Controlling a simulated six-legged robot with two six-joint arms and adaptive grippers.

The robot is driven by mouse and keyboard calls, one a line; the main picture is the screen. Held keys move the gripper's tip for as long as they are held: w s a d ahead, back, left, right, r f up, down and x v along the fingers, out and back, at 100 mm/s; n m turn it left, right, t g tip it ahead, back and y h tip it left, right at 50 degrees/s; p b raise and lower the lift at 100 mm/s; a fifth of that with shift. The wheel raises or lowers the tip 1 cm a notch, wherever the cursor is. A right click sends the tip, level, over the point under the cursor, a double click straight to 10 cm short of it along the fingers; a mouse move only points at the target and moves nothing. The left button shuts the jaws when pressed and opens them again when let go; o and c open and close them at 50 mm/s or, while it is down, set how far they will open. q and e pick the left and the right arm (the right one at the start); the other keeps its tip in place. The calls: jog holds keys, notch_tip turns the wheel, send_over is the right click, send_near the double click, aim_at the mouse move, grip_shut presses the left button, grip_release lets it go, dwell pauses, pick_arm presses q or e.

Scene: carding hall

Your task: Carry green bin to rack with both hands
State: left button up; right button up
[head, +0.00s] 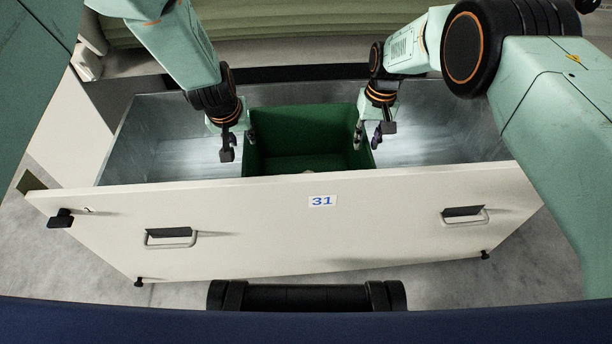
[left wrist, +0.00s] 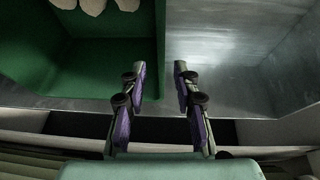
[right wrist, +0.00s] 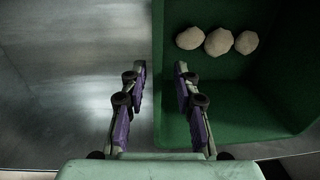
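The green bin (head: 304,122) stands inside a metal-lined box. Three pale lumps (right wrist: 218,42) lie in it. My left gripper (head: 238,142) is at the bin's left wall and my right gripper (head: 367,137) at its right wall. In the left wrist view the bin (left wrist: 105,65) is at left, and its wall edge runs between the spread fingers (left wrist: 159,78). In the right wrist view the bin (right wrist: 225,85) is at right, its wall edge also between spread fingers (right wrist: 160,78). Both grippers look open, with gaps beside the wall. I cannot identify the rack.
The white front panel (head: 240,235) of the metal-lined box has two handles and a label (head: 322,201) reading 31. Bare metal floor (head: 190,160) lies on both sides of the bin. Pale green rolls (head: 300,18) lie behind the box.

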aim_at(249, 148)
pick_arm(q)
jog(key=shift+w+d+f, duration=0.1)
pick_arm(e)
jog(key=shift+w, duration=0.15)
